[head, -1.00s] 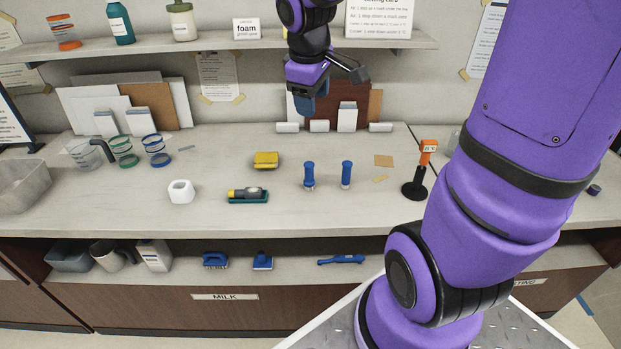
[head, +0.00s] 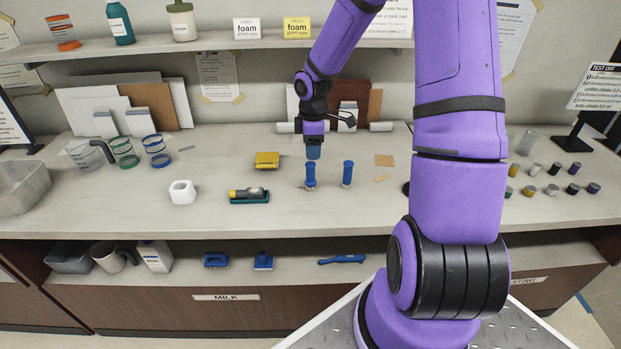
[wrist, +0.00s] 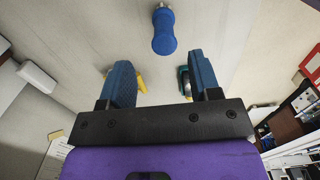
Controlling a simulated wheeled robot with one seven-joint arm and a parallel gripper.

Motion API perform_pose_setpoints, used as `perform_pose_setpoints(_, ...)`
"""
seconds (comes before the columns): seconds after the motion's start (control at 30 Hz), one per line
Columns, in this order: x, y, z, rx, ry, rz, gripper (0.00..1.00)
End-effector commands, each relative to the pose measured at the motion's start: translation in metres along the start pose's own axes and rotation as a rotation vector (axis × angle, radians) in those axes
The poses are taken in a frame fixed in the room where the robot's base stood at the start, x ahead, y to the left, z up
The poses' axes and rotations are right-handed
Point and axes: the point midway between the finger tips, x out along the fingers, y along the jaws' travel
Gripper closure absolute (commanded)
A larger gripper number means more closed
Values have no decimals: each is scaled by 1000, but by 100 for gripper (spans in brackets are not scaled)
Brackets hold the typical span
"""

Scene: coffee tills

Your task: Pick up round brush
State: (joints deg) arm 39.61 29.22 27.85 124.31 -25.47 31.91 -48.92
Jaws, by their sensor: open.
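Two upright blue-handled tools stand on the counter in the head view. The left one (head: 310,176) has a slightly wider, pale-edged foot, like a round brush; the right one (head: 347,174) is a plain blue cylinder at this size. My gripper (head: 313,153) points down just above the left one, empty. In the wrist view my gripper's (wrist: 162,70) blue fingers are spread apart. One blue handle (wrist: 164,32) lies beyond the fingertips, about midway between them, not held. Its bristles are not clear.
A yellow sponge (head: 267,160) and a tray (head: 249,200) with a dark and yellow tool lie left of the brushes. Other blue brushes (head: 216,260) lie on the lower shelf.

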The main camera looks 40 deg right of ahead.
Motion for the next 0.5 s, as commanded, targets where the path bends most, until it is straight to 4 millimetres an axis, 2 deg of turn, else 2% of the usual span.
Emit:
perform_pose_setpoints(0.13,23,-1,-1,0,-1,-3,43)
perform_pose_setpoints(0.37,38,-2,-1,0,-1,-2,43)
perform_pose_setpoints(0.5,54,-4,-4,-1,-2,-4,43)
